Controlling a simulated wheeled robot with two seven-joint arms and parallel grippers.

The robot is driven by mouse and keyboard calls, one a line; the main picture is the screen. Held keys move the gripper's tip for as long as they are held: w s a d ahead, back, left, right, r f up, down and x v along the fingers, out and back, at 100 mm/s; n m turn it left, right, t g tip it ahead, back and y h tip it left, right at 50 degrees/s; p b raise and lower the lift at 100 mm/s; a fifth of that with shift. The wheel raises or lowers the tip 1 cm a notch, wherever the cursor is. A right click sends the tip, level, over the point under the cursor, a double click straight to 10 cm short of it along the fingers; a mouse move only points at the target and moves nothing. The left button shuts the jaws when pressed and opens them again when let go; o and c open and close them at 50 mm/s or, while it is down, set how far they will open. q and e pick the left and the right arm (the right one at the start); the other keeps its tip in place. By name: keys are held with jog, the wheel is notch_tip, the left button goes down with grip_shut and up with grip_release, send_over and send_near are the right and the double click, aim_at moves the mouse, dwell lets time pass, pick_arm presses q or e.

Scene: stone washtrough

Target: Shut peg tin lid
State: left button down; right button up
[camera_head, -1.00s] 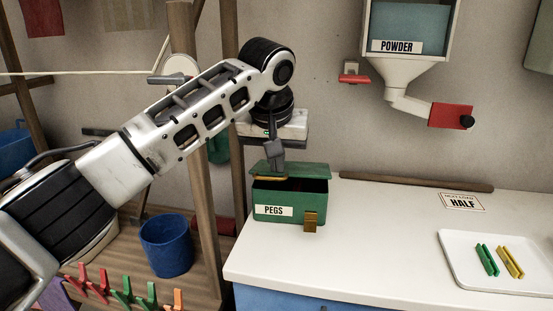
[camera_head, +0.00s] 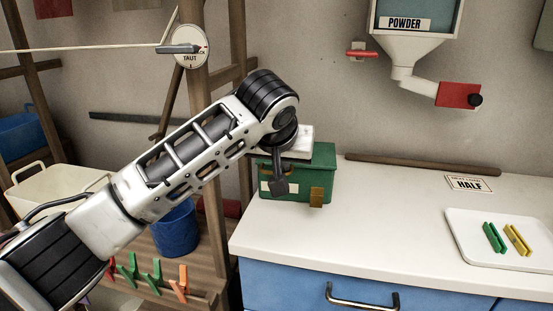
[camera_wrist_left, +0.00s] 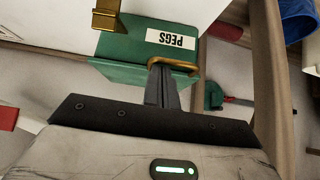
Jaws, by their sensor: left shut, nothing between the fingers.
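The green peg tin (camera_head: 300,190) stands at the left end of the white worktop, with a brass clasp (camera_head: 317,196) on its front. Its lid (camera_head: 322,156) looks down over the body in the head view; no dark opening shows. I cannot tell whether it is fully seated. My left gripper (camera_head: 279,188) is shut and empty, pointing down at the tin and covering part of its label. In the left wrist view, the fingertips (camera_wrist_left: 160,70) overlap the lid (camera_wrist_left: 125,72) beside its brass-coloured handle (camera_wrist_left: 180,63). Whether they touch is unclear. My right gripper is out of view.
A white tray (camera_head: 470,252) with green and yellow pegs lies at the right. A wooden rail (camera_head: 420,165) runs along the worktop's back. A wooden post (camera_head: 204,150) and a blue bucket (camera_head: 174,230) stand left. The worktop's middle is clear.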

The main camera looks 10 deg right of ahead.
pick_arm(q)
jog(key=shift+a, duration=0.1)
